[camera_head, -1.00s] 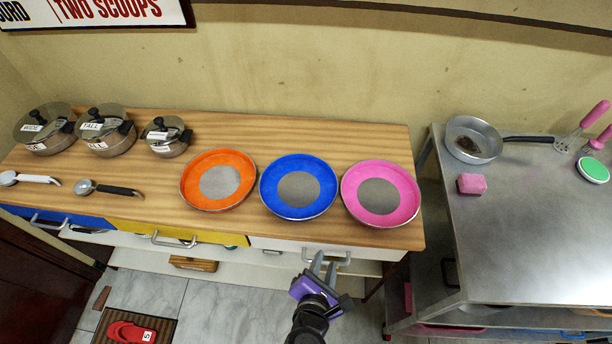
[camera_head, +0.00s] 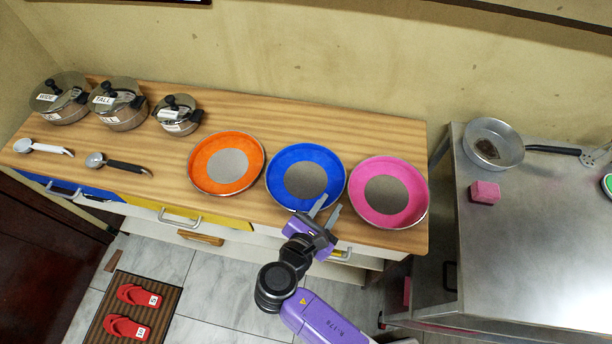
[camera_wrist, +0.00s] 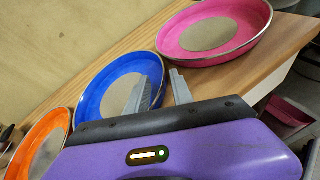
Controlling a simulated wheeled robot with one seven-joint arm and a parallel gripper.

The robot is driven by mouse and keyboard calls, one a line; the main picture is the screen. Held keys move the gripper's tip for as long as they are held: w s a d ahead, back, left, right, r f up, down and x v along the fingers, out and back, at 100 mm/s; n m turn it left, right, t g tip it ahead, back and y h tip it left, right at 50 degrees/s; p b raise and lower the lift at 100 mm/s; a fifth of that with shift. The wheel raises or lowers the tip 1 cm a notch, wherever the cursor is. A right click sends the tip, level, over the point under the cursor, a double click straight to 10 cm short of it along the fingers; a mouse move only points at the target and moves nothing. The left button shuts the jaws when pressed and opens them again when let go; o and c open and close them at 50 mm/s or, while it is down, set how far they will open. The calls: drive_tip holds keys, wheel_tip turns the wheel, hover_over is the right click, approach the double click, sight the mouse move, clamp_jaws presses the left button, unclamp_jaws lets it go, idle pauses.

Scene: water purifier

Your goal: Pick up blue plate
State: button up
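The blue plate (camera_head: 283,168) with a grey centre lies on the wooden counter, between an orange plate (camera_head: 206,160) and a pink plate (camera_head: 403,184). In the wrist view the blue plate (camera_wrist: 92,103) is just beyond the fingers, partly hidden by my gripper. My gripper (camera_head: 326,211) is open and empty at the counter's front edge, near the blue plate's front right rim. In the wrist view its two grey fingers (camera_wrist: 160,88) are apart, the left one overlapping the plate's rim in the picture. I cannot tell whether it touches.
Several lidded pots (camera_head: 119,107) and two scoops (camera_head: 118,164) are on the counter's left part. A metal table (camera_head: 530,245) at right holds a pan (camera_head: 490,145) and a pink block (camera_head: 485,192). Red sandals (camera_head: 128,327) lie on a floor mat.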

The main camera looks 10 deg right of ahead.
sight(333, 200)
drive_tip(key=shift+x, duration=1.8)
drive_tip(key=shift+a, duration=0.1)
drive_tip(key=c, duration=0.6)
drive_tip(key=shift+s, duration=0.1)
clamp_jaws()
drive_tip(key=shift+f, duration=0.15)
